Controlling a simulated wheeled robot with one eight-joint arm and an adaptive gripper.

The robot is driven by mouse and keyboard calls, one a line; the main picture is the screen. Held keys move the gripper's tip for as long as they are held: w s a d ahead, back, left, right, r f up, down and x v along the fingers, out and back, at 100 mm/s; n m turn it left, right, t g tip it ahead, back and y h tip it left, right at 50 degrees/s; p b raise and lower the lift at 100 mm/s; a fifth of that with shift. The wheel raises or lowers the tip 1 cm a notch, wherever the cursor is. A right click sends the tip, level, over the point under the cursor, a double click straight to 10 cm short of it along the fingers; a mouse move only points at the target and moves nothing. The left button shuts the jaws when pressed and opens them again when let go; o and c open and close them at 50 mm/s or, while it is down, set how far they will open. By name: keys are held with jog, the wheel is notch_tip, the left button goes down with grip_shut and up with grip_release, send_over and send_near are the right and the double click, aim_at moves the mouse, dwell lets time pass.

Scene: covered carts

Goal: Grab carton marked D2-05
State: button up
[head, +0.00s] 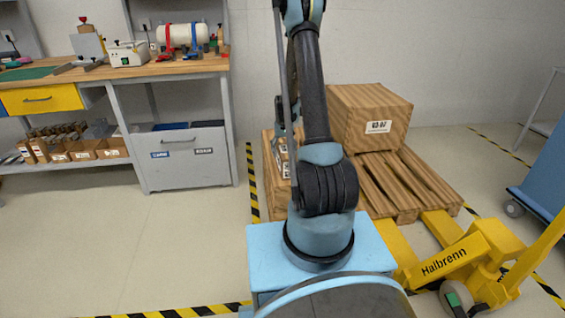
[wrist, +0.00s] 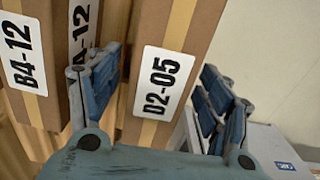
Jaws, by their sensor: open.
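The carton marked D2-05 (wrist: 185,40) is brown with a tan tape stripe and a white label, and stands in the middle of the wrist view. My gripper (wrist: 163,75) is open, with one finger to the left of the D2-05 label and the other to its right. The carton's face shows between the fingers; I cannot tell whether they touch it. My palm hides its lower part. In the head view my arm mostly hides the gripper and the labelled cartons (head: 283,165) at the pallet's left.
Carton B4-12 (wrist: 25,40) stands close on the left, with another label ending in 12 beside it. A large wooden-looking box (head: 355,112) sits on the pallet (head: 405,185). A yellow pallet jack (head: 470,260) is at right, a workbench (head: 180,68) at left.

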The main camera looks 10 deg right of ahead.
jog(key=shift+c, duration=0.3)
grip_shut()
jog(key=shift+r, duration=0.1)
